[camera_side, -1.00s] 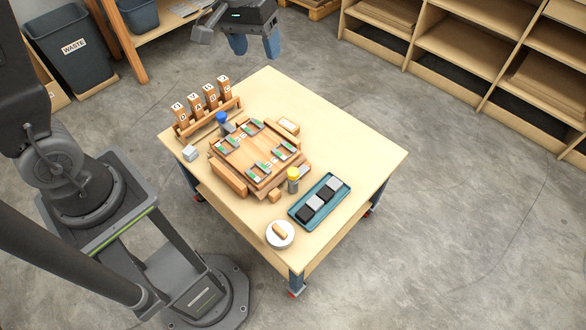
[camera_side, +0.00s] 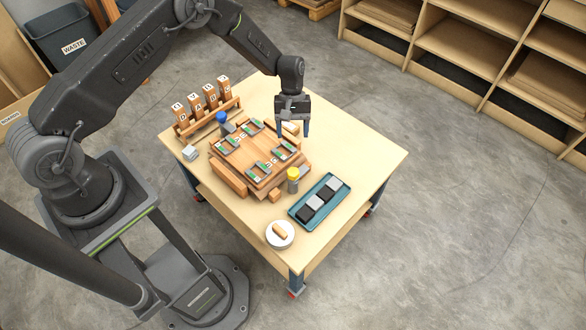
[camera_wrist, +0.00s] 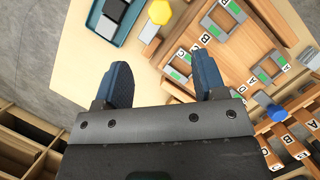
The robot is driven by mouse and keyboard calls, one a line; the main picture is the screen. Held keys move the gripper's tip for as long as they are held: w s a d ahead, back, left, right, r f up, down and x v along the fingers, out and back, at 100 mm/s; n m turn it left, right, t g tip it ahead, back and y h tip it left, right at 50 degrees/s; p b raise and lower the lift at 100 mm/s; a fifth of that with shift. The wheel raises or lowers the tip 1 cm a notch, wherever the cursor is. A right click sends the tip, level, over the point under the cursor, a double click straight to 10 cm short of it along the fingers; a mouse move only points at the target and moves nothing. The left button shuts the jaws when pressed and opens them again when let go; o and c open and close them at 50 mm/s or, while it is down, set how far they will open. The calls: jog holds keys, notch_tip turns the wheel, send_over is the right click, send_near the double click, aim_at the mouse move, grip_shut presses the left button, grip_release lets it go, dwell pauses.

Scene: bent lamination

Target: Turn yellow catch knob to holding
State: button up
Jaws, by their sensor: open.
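The yellow catch knob (camera_side: 293,173) sits on a grey post at the right front edge of the wooden fixture (camera_side: 232,158). In the wrist view the yellow knob (camera_wrist: 159,12) shows near the top, beyond my fingers, beside a light metal plate. My gripper (camera_side: 293,133) hangs above the far right part of the fixture, apart from the knob. A blue knob (camera_side: 221,117) stands at the fixture's far left side and also shows in the wrist view (camera_wrist: 276,113).
A teal tray (camera_side: 333,205) with dark and grey blocks lies right of the yellow knob. A white round dish (camera_side: 271,241) holds a small wooden piece. A rack of lettered wooden blocks (camera_side: 208,96) stands at the back left. The table's right side (camera_side: 375,153) is clear.

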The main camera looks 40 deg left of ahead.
aim_at(293, 171)
jog(key=x, duration=1.3)
jog(key=shift+c, duration=0.3)
jog(key=c, duration=0.9)
jog(key=shift+o, duration=0.2)
